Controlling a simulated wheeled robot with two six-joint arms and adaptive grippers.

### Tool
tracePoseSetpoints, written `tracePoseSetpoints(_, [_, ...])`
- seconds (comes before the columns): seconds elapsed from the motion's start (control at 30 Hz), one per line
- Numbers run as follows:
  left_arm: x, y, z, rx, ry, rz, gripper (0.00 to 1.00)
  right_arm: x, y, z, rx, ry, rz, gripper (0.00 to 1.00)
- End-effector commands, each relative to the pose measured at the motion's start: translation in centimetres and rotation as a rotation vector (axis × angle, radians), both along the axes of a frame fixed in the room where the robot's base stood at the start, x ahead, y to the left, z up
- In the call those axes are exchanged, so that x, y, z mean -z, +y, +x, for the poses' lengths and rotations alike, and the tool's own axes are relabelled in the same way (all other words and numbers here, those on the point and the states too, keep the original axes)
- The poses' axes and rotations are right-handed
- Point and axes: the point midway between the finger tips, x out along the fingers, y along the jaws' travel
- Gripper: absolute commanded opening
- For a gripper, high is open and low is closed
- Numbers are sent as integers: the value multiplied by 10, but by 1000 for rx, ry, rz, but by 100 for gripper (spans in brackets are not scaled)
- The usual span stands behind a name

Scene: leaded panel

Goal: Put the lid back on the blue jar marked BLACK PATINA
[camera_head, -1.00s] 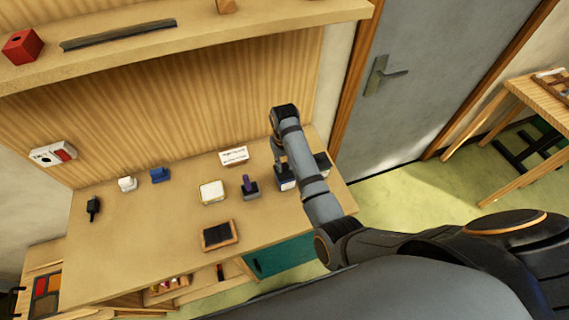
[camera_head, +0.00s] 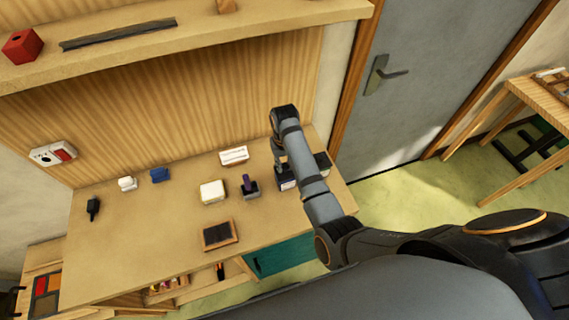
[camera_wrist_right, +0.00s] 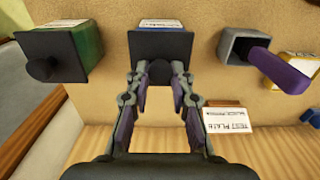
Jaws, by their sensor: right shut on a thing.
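In the right wrist view, my right gripper (camera_wrist_right: 160,84) is shut on the round dark knob of a black square lid (camera_wrist_right: 147,45). The lid sits at the mouth of a jar (camera_wrist_right: 160,24) whose blue edge and white label show behind it. I cannot read the label, nor tell if the lid is fully seated. In the head view, the jar (camera_head: 287,184) stands near the bench's right end, partly hidden by my right arm, and the gripper (camera_head: 279,160) is at its top, mostly hidden. My left gripper is not in view.
A green jar (camera_wrist_right: 90,42) with a knobbed dark lid stands close on one side. A grey holder (camera_wrist_right: 236,47) with a purple-handled tool stands on the other. A TEST PLATE card (camera_wrist_right: 229,120) is near the back wall. The bench's left half (camera_head: 130,225) is mostly clear.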

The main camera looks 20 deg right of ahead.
Motion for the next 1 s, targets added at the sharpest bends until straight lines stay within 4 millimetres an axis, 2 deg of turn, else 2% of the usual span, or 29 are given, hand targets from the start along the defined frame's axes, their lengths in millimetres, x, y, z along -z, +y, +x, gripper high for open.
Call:
tracePoseSetpoints(0.27, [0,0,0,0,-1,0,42,0,0,0,0,0,0,1])
tracePoseSetpoints(0.3, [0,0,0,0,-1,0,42,0,0,0,0,0,0,28])
tracePoseSetpoints(0.47, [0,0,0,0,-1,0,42,0,0,0,0,0,0,49])
tracePoseSetpoints(0.67, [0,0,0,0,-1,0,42,0,0,0,0,0,0,49])
tracePoseSetpoints(0.87, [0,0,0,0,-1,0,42,0,0,0,0,0,0,71])
tracePoseSetpoints(1.0, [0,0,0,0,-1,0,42,0,0,0,0,0,0,71])
